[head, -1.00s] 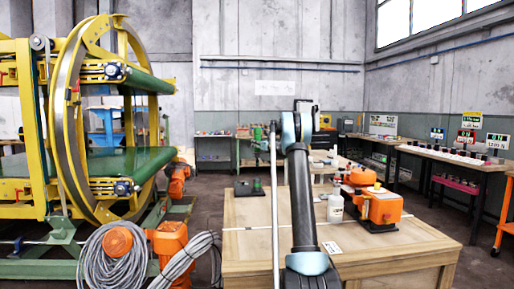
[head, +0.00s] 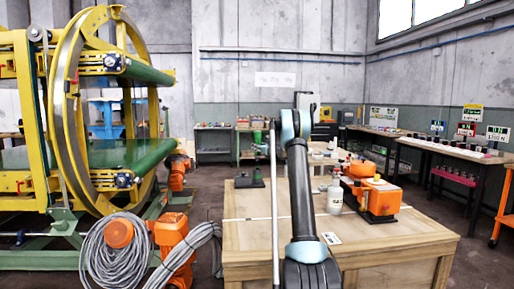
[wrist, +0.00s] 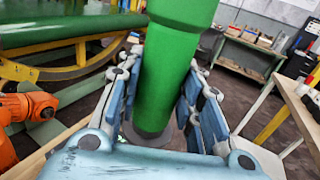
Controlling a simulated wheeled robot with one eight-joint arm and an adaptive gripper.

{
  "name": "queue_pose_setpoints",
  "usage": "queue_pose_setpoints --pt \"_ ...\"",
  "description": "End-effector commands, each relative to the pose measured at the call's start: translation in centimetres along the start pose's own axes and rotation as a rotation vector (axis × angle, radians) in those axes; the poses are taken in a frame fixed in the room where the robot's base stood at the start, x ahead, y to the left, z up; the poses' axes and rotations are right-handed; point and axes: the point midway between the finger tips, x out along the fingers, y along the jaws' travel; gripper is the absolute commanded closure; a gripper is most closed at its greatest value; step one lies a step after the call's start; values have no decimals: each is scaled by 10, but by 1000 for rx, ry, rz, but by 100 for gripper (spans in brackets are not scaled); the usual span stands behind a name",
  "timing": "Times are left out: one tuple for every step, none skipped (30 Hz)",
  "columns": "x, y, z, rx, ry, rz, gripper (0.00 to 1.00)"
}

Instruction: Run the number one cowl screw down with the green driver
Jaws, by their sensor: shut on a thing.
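The green driver (wrist: 172,45) stands between the blue-grey fingers of my gripper (wrist: 163,75) in the wrist view. The fingers are shut on its thick green body, which leans slightly in the picture. Its upper end runs out of the frame. In the head view a small green shape (head: 257,137) shows just left of my arm's top joint; it looks like the driver held up, with the gripper itself hardly visible. I cannot make out the number one cowl screw in either view.
The large yellow ring frame (head: 70,110) stands left, with coiled grey cables (head: 112,262) below. Grey floor shows between them.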

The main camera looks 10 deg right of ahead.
Motion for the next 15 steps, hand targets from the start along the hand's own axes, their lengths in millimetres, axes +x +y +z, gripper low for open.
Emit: queue_pose_setpoints --pt "0 0 -4 1 0 0 97" --pt "0 0 -7 1 0 0 97" --pt "0 0 -10 1 0 0 97" --pt "0 0 -13 1 0 0 97" --pt "0 0 -16 1 0 0 97" --pt "1 0 -19 1 0 1 97" --pt "1 1 -22 1 0 1 97" --pt "1 1 -24 1 0 1 97" --pt "1 1 -27 1 0 1 97" --pt "1 1 -30 1 0 1 97" --pt "1 1 -33 1 0 1 97" --pt "1 1 -36 1 0 1 97" --pt "1 2 -39 1 0 2 97" --pt "2 3 -41 1 0 2 97" --pt "2 3 -45 1 0 3 97"
